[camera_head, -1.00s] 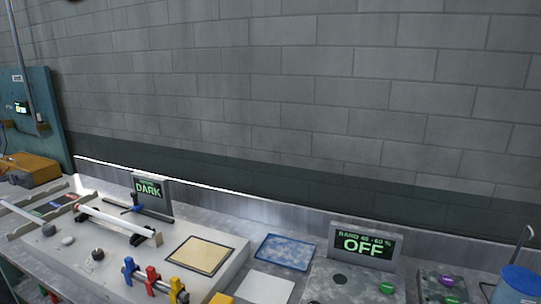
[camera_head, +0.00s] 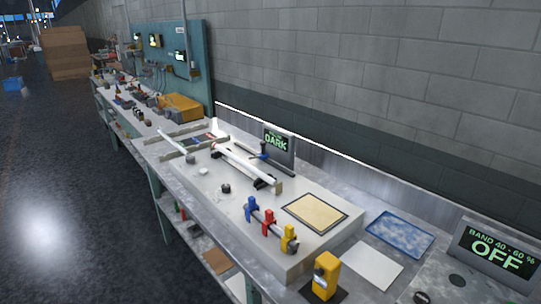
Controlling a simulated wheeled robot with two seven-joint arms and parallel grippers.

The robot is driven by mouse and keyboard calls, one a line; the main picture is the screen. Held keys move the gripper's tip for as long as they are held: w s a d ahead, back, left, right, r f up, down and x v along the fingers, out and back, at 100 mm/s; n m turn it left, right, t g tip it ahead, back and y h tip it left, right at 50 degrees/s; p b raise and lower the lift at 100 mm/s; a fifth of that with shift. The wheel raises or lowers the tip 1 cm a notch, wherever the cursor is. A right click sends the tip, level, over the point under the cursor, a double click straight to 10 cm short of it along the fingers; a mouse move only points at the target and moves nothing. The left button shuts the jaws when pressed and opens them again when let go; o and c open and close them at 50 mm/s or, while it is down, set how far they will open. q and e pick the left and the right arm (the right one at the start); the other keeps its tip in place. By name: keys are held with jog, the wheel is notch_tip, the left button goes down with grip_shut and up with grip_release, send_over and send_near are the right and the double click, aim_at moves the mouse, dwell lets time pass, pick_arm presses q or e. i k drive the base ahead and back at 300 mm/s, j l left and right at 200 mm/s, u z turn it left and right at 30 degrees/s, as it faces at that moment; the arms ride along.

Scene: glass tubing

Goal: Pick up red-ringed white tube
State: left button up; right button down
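Two white tubes show on the workbench at the middle left. One long white tube (camera_head: 246,166) lies on dark supports on the pale raised panel, in front of the small DARK display (camera_head: 278,146). Another white tube (camera_head: 175,145) lies further left, at the grey rack. Neither of my grippers is in view.
Blue, red and yellow clamps (camera_head: 269,222) stand on the panel's front part. A tan framed pad (camera_head: 314,212), a blue mottled plate (camera_head: 400,234), a white sheet (camera_head: 371,267) and a yellow device (camera_head: 325,277) lie to the right. Open dark floor (camera_head: 70,200) is at left.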

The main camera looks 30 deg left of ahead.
aim_at(270, 181)
jog(key=i+j, duration=0.1)
jog(key=j, duration=0.3)
jog(key=i+j, duration=0.15)
jog(key=j, duration=0.25)
jog(key=i+j+u, duration=0.1)
jog(key=j, duration=0.3)
